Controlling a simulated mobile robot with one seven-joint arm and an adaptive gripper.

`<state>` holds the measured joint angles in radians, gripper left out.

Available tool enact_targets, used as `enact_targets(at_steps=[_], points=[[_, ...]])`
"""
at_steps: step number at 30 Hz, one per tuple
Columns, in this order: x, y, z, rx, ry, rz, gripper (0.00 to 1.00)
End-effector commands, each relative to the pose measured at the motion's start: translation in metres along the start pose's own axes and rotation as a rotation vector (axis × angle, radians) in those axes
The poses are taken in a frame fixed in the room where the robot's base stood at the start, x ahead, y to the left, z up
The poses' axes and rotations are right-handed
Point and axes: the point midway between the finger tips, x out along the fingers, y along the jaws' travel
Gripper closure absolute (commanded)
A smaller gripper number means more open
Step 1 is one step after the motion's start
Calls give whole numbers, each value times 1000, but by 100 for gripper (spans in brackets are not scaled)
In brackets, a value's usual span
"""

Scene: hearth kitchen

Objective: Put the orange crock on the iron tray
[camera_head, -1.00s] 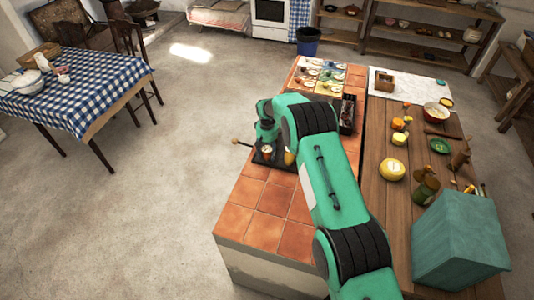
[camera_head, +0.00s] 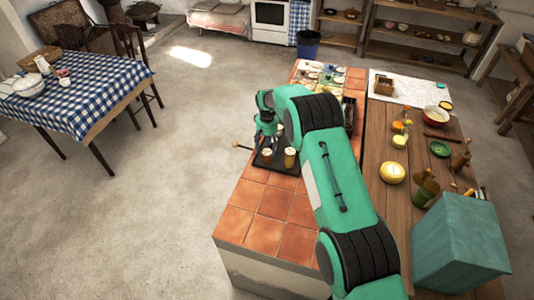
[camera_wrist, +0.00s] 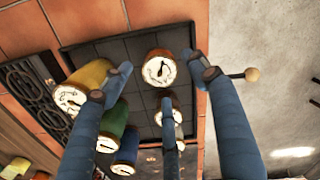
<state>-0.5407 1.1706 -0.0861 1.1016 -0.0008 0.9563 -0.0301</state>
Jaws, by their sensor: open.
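The orange crock (camera_wrist: 160,70), with a pale marked lid, stands on the dark iron tray (camera_wrist: 100,47) in the wrist view. In the head view the crock (camera_head: 267,154) is on the tray (camera_head: 262,165), just below my gripper (camera_head: 268,136). My gripper (camera_wrist: 158,75) is open; its blue fingers are spread around the crock's place in the picture, with gaps at its sides. Whether they reach down beside it is unclear. A yellow crock (camera_wrist: 84,82), a green crock (camera_wrist: 110,128) and a blue crock (camera_wrist: 126,150) show to its left, partly behind a finger.
The tray's handle ends in a wooden knob (camera_wrist: 252,74). A black iron grate (camera_wrist: 32,92) lies left of the tray. Red tiles (camera_head: 265,200) in front of the tray are clear. The wooden counter at right holds a yellow round item (camera_head: 392,172) and a teal box (camera_head: 460,240).

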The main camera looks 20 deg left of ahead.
Motion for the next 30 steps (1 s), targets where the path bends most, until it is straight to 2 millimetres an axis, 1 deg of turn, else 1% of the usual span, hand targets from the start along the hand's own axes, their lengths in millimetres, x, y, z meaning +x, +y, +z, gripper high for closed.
enact_targets(at_steps=[1,6,9,12,18,30], points=[[-10,0,-1,0,3,0,40],[-35,0,0,0,1,0,40],[-47,0,0,0,2,0,40],[-54,0,0,0,0,0,40],[-60,0,0,0,0,0,40],[-60,0,0,0,0,0,40]])
